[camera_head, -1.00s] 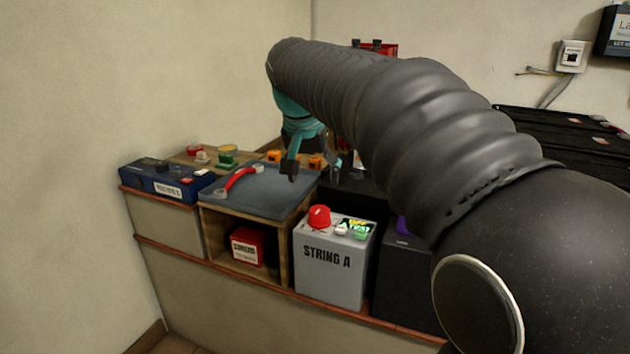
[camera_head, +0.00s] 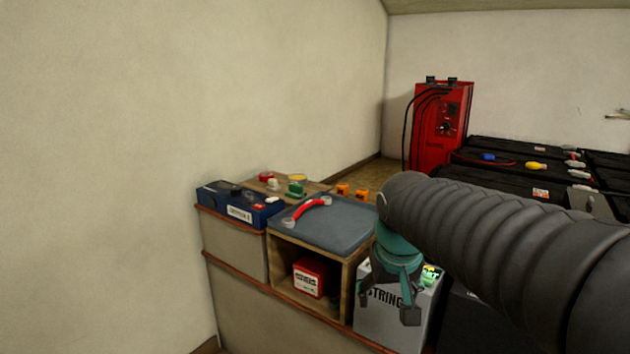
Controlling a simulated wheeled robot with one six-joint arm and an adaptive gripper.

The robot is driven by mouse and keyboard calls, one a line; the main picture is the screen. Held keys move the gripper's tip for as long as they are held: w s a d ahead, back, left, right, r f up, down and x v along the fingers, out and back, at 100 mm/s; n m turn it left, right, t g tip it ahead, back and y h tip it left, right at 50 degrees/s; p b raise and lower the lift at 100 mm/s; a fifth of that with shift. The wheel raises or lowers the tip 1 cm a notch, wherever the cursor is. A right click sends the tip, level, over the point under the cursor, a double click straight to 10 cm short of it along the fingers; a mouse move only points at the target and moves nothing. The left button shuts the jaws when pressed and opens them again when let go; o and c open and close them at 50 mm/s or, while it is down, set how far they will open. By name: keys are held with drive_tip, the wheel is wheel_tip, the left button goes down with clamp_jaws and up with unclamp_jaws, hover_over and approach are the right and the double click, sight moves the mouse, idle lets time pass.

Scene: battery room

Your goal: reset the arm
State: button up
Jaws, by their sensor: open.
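My gripper (camera_head: 388,312) hangs from the end of my ribbed dark arm, pointing down, with its teal body above the fingers. Its fingers are spread and nothing shows between them. It is in front of the grey STRING A box (camera_head: 388,331) and covers part of its label and top. I cannot tell how far apart the gripper and the box are.
A grey mat (camera_head: 345,222) with a red curved handle (camera_head: 312,207) tops a wooden cubby holding a red box (camera_head: 310,278). A blue battery (camera_head: 238,203) stands to its left. A red charger (camera_head: 441,125) and black batteries (camera_head: 518,150) are behind. The left wall is bare.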

drive_tip(key=s+d+f+p, duration=0.1)
drive_tip(key=s, duration=0.7)
drive_tip(key=s+d+f+t+p, duration=0.1)
drive_tip(key=s+d+f, duration=0.1)
drive_tip(key=s, duration=0.6)
drive_tip(key=shift+t, duration=0.3)
idle(1.4)
